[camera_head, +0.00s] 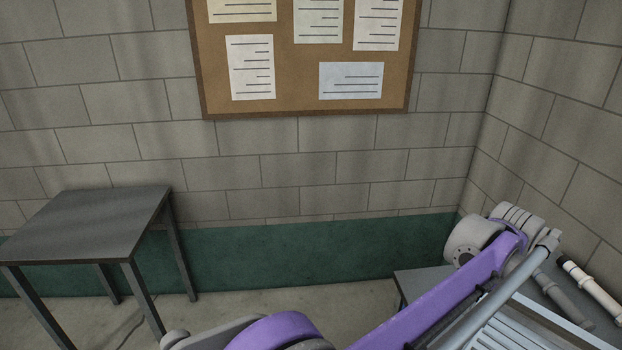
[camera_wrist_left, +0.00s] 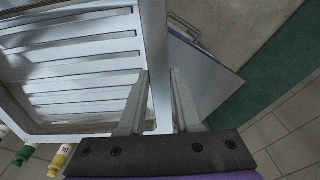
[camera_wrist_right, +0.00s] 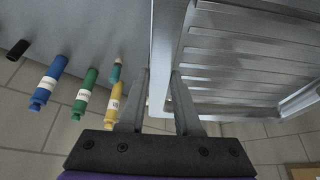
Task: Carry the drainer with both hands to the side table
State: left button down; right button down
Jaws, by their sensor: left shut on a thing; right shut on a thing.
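The drainer is a pale metal slatted rack (camera_head: 500,338), partly in view at the lower right of the head view. In the left wrist view its side rail stands between the fingers of my left gripper (camera_wrist_left: 158,100), which is shut on it; the slats (camera_wrist_left: 75,65) lie to the left. In the right wrist view my right gripper (camera_wrist_right: 158,95) is shut on another edge of the drainer, with the slats (camera_wrist_right: 250,65) to the right. My purple arm hides part of the drainer in the head view. The side table (camera_head: 90,225), dark grey, stands bare at the left.
Another grey surface (camera_head: 420,283) lies under the arm at the right. A white bottle (camera_head: 590,285) is beside the drainer. Blue (camera_wrist_right: 48,85), green (camera_wrist_right: 85,92) and yellow (camera_wrist_right: 113,100) bottles show in the right wrist view. Open floor (camera_head: 260,305) lies between the tables.

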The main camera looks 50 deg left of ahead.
aim_at(88, 218)
jog(key=u, duration=1.9)
jog(key=i+j+u, duration=0.1)
jog(key=j+u, duration=0.2)
jog(key=u, duration=0.15)
jog(key=i+j, duration=0.2)
jog(key=j, duration=0.2)
jog(key=i+j, duration=0.25)
jog(key=j, duration=0.15)
jog(key=i+j, duration=0.2)
jog(key=j, duration=0.15)
jog(key=i+j, duration=0.2)
jog(key=j, duration=0.2)
jog(key=i+j, duration=0.25)
jog(key=j, duration=0.15)
jog(key=i+j, duration=0.2)
jog(key=j, duration=0.2)
jog(key=i+j, duration=0.2)
jog(key=j, duration=0.15)
